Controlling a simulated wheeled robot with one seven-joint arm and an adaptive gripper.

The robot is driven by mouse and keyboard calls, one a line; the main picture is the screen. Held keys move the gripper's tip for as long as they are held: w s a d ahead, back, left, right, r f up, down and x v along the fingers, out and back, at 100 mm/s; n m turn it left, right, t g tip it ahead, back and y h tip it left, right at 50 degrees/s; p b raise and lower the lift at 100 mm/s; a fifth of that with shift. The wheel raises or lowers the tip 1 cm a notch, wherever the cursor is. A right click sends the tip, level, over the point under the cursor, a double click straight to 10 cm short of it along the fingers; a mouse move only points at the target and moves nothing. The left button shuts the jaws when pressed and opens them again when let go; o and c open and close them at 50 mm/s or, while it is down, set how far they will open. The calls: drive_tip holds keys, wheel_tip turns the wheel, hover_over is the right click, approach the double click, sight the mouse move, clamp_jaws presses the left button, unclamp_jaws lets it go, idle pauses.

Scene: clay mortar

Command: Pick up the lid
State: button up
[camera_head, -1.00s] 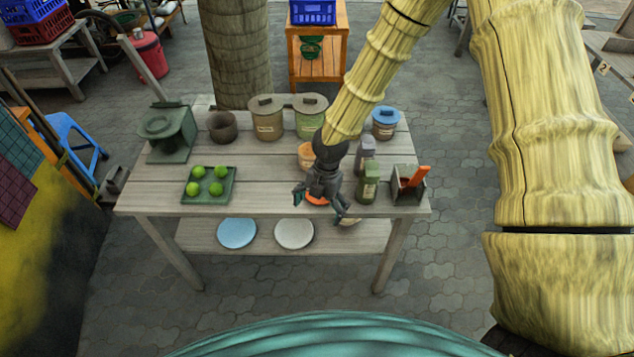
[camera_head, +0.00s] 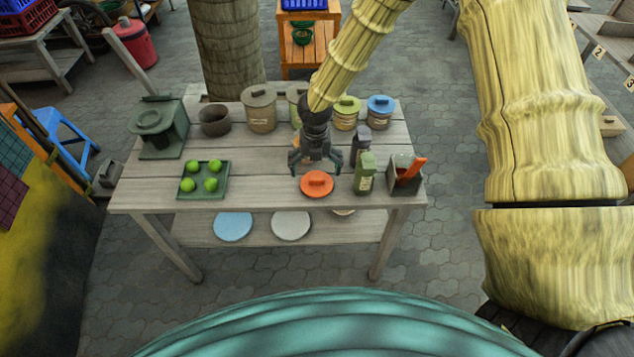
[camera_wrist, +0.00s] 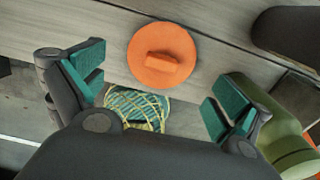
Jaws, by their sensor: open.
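An orange lid (camera_head: 317,184) with a raised bar handle lies flat on the wooden table (camera_head: 255,195) near its front edge. In the wrist view the orange lid (camera_wrist: 162,54) sits beyond and between my fingertips, with its handle (camera_wrist: 162,63) facing the camera. My gripper (camera_head: 315,168) is open and empty, above the table and just behind the lid. In the wrist view my gripper (camera_wrist: 150,95) has its teal-padded fingers spread wide, apart from the lid. An orange-brown container behind my gripper is mostly hidden.
Green bottle (camera_head: 365,174), dark bottle (camera_head: 361,145) and grey box (camera_head: 405,176) stand right of the lid. Lidded canisters (camera_head: 260,110) line the back. A green tray (camera_head: 202,193) of green fruit lies left. Table between tray and lid is clear.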

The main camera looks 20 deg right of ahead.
sight(317, 179)
drive_tip(key=shift+d+f+p, duration=0.1)
drive_tip(key=shift+f+p, duration=1)
drive_tip(key=shift+f, duration=1.55)
drive_tip(key=shift+s, duration=0.1)
drive_tip(key=c, duration=1)
drive_tip(key=shift+s, duration=0.1)
drive_tip(key=shift+c, duration=0.7)
